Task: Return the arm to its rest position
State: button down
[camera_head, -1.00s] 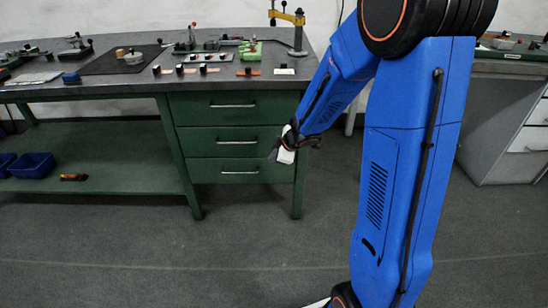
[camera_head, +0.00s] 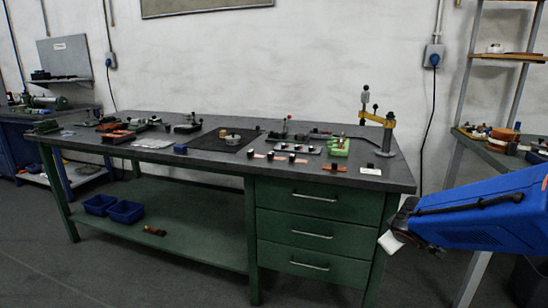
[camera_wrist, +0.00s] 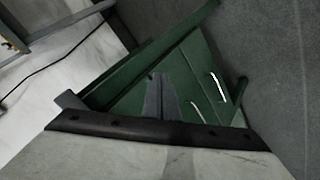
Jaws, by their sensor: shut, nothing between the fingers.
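My blue arm (camera_head: 485,212) reaches in from the right edge of the head view, low and roughly level. My gripper (camera_head: 398,236) is at its end, in front of the bench's right front corner, below the top. In the wrist view my gripper's grey fingers (camera_wrist: 160,97) are together with nothing between them, pointing toward the green drawers (camera_wrist: 208,85). Where the gripper's tip ends in the head view is hard to make out.
The green workbench (camera_head: 230,182) carries a dark mat, several small tools and a yellow stand (camera_head: 378,119). Two blue bins (camera_head: 126,212) sit on its lower shelf. A shelving rack (camera_head: 505,57) stands at right. Grey floor lies open in front.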

jog(key=s+r+m+g, duration=0.2)
jog(key=s+r+m, duration=0.2)
jog(key=s, duration=0.9)
jog(key=s+a+m+g+y, duration=0.1)
jog(key=s+a, duration=0.2)
jog(key=s, duration=0.4)
jog(key=s+a+f+m+g+y, duration=0.1)
jog(key=s+a, duration=0.3)
jog(key=s, duration=0.4)
jog(key=shift+s+y, duration=0.15)
jog(key=shift+y, duration=0.25)
